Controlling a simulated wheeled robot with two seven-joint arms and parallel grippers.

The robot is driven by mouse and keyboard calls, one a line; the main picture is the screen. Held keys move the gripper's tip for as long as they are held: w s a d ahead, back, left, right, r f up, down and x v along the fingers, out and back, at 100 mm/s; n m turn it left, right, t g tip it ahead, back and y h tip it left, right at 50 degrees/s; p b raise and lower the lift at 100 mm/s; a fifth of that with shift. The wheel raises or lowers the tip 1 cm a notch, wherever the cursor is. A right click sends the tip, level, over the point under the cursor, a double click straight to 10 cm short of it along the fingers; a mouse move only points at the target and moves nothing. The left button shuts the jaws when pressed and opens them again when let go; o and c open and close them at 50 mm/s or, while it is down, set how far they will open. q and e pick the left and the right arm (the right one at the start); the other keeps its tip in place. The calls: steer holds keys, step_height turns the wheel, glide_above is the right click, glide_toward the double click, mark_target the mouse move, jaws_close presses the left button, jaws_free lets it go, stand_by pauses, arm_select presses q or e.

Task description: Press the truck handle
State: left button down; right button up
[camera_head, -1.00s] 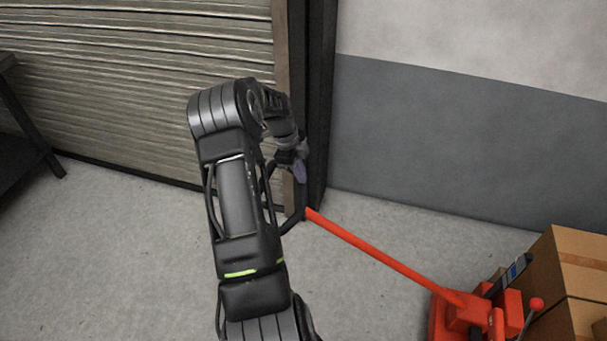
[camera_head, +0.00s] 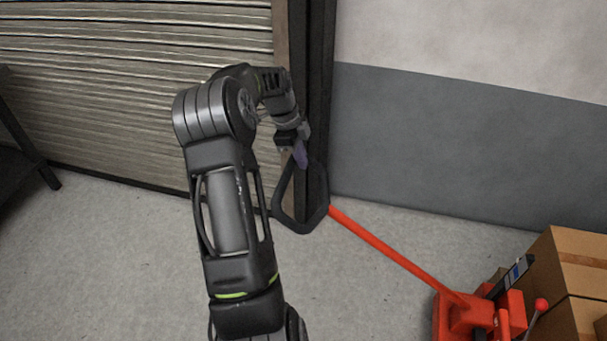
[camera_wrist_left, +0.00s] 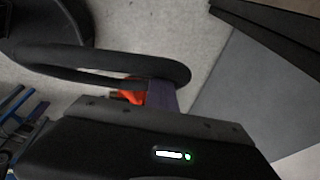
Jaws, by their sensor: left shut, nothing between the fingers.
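The truck handle is a black loop (camera_head: 301,228) at the upper end of a red shaft (camera_head: 385,248), which slants down right to the red truck body (camera_head: 470,318). My left gripper (camera_head: 301,156), with purple fingertips, is shut and empty at the upper part of the loop, in front of the dark door post. In the left wrist view the purple fingers (camera_wrist_left: 162,98) overlap the end of the black loop (camera_wrist_left: 95,58); whether they touch it I cannot tell. A bit of red (camera_wrist_left: 130,94) shows behind the fingers. My right gripper is not in view.
Cardboard boxes (camera_head: 575,262) stand behind and right of the truck body. A ribbed shutter (camera_head: 130,90) and dark post (camera_head: 318,90) are behind my left arm. A dark table (camera_head: 30,150) stands at left. The grey floor (camera_head: 110,260) is clear left of my arm.

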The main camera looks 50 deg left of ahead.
mark_target(292, 157)
arm_select(q)
steer(key=a+r, duration=0.1)
steer(key=s+r, duration=0.1)
steer(key=r, duration=0.1)
steer(key=shift+a, duration=0.35)
steer(key=shift+s+a, duration=0.1)
steer(key=shift+s, duration=0.3)
